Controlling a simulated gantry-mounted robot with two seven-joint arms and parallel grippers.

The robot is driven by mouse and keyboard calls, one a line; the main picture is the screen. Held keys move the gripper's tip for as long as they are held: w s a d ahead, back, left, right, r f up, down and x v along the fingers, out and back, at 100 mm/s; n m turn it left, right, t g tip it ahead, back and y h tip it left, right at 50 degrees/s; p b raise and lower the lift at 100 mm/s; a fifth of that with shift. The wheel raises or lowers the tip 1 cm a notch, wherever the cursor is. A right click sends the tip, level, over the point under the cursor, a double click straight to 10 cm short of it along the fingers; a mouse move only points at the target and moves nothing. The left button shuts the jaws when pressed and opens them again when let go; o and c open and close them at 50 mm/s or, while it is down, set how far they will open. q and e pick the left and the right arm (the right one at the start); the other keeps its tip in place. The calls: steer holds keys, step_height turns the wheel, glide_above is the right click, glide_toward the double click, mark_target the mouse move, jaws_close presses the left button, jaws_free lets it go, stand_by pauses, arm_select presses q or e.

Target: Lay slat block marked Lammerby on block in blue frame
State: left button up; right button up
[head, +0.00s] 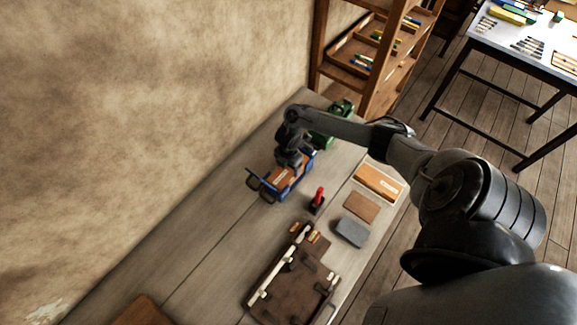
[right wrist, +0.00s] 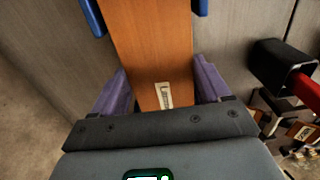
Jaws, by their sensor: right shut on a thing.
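The blue frame (head: 301,167) stands on the bench near the wall, with dark handles on its near left side. A wooden block (head: 281,178) shows inside it. My right gripper (head: 286,160) is over the frame. In the right wrist view, its purple fingers (right wrist: 165,88) are shut on the sides of an orange-brown slat block (right wrist: 152,40), whose pale label begins with L; the rest is unreadable. Blue posts of the frame (right wrist: 92,16) flank the block's far end. Whether the slat block touches a block beneath is hidden. My left gripper is not in view.
A red-handled tool (head: 317,199) stands just right of the frame. Further right are a tray with a labelled block (head: 378,183), a brown pad (head: 361,206) and a grey block (head: 351,232). A dark brown case (head: 291,280) lies nearer. A green device (head: 322,140) stands behind.

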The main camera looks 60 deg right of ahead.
stand_by(0.3)
steer(key=o, duration=1.1)
steer(key=shift+o, duration=0.5)
steer(key=shift+r, duration=0.15)
step_height(320, 180, up, 3)
steer(key=p, duration=0.3)
steer(key=shift+r, duration=0.1)
step_height(320, 180, up, 4)
steer(key=p, duration=0.4)
steer(key=shift+f, duration=0.2)
